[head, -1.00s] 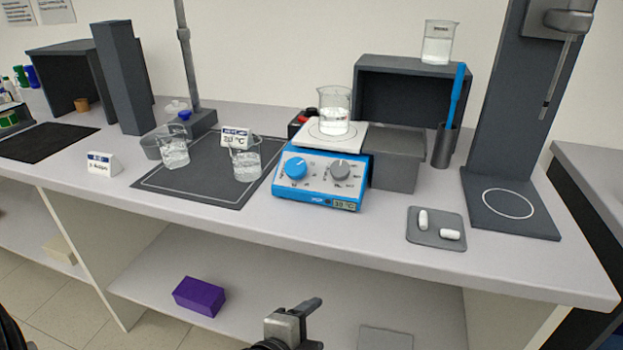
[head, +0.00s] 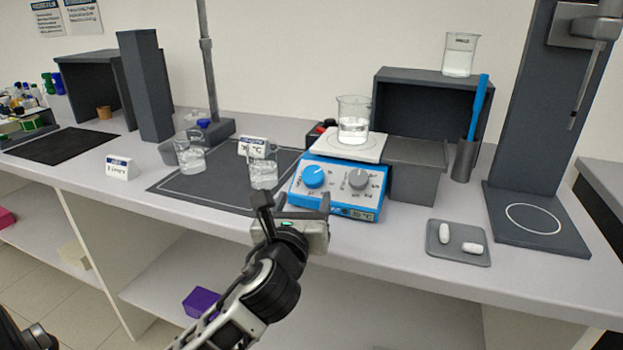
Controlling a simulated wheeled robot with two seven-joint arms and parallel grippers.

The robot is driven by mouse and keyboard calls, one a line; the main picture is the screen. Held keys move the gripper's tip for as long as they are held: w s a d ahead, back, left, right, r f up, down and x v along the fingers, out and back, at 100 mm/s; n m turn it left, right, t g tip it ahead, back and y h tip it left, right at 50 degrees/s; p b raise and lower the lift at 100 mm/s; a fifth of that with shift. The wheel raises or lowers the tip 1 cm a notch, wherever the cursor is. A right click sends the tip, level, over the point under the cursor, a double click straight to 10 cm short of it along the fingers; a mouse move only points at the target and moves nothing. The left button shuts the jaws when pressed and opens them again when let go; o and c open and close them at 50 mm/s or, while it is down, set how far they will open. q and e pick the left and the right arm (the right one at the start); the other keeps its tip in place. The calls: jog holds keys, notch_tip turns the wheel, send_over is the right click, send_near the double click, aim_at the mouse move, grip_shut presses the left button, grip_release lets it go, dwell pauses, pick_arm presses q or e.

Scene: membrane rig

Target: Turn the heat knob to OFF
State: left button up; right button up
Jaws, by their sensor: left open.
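The blue hotplate stirrer (head: 340,187) stands on the bench, with a blue knob (head: 314,176) at the left of its front panel and a grey knob (head: 358,179) at the right. The knob labels are too small to read, so I cannot tell which one is heat. A small display (head: 362,215) is at the lower right of the panel. My left gripper (head: 293,208) is open and empty, just in front of the hotplate's lower left, below the blue knob and apart from it. My right gripper is not in view.
A beaker of clear liquid (head: 353,121) stands on the hotplate's white top. Two beakers (head: 190,156) (head: 263,172) stand on the dark mat to the left. A grey tray (head: 440,253) with two white capsule-shaped pieces lies to the right. The bench front edge runs below my gripper.

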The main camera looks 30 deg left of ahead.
aim_at(312, 179)
pick_arm(q)
jog(key=x, duration=0.8)
jog(key=shift+w+a, duration=0.15)
jog(key=shift+w, duration=0.15)
jog(key=c, duration=1)
